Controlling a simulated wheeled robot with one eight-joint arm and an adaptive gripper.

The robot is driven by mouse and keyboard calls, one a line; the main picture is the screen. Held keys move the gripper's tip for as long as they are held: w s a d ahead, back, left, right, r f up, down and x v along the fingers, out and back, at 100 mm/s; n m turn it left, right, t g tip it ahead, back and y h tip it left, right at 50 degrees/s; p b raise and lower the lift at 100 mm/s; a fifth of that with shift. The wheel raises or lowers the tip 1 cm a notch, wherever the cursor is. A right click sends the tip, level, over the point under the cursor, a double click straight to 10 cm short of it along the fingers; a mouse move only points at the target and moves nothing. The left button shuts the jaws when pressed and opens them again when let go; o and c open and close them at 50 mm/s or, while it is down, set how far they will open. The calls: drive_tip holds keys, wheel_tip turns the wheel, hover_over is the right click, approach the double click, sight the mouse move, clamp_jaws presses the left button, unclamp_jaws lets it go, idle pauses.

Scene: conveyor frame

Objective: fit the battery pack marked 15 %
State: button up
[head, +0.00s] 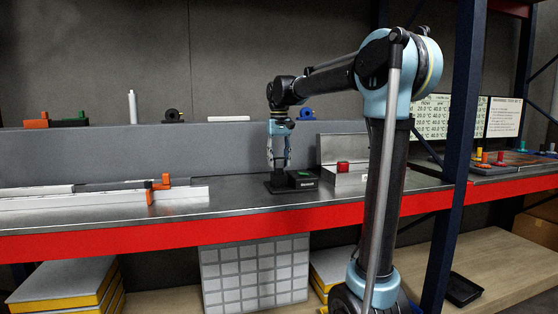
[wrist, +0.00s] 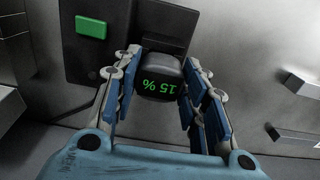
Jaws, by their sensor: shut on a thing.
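The battery pack (wrist: 162,88) is a small black block with green "15 %" lettering, upside down in the wrist view. My gripper (wrist: 171,80) has its blue fingers on both sides of the pack, shut on it. In the head view my gripper (head: 278,164) points down over a black device (head: 299,183) on the bench. The wrist view shows the device's black body (wrist: 122,55) with a green button (wrist: 91,27) left of the pack. The pack is close to a dark recessed part of it; I cannot tell whether it is seated or just above.
A metal box (head: 345,180) with a red button (head: 343,167) stands right of the device. A white rail with orange clamps (head: 162,182) lies to the left on the grey bench. A low grey wall (head: 150,150) runs behind, with small parts on top.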

drive_tip(key=shift+f, duration=1.3)
drive_tip(key=o, duration=1.1)
drive_tip(key=shift+o, duration=0.2)
wheel_tip(320, 180, up, 12)
drive_tip(key=shift+f, duration=0.1)
drive_tip(key=s+d+f+m, duration=0.1)
drive_tip(key=s+d+f, duration=0.5)
drive_tip(key=s+f, duration=0.4)
drive_tip(key=s+d+f+m+t, duration=0.1)
drive_tip(key=s+d+f, duration=0.6)
drive_tip(key=s+f, duration=0.4)
drive_tip(key=s+d+f+m+t, duration=0.1)
drive_tip(key=s+d+f, duration=0.5)
drive_tip(key=s+f, duration=0.4)
wheel_tip(320, 180, down, 7)
drive_tip(key=shift+s+d+r, duration=0.1)
drive_tip(key=shift+s+d, duration=0.15)
drive_tip(key=shift+d, duration=0.15)
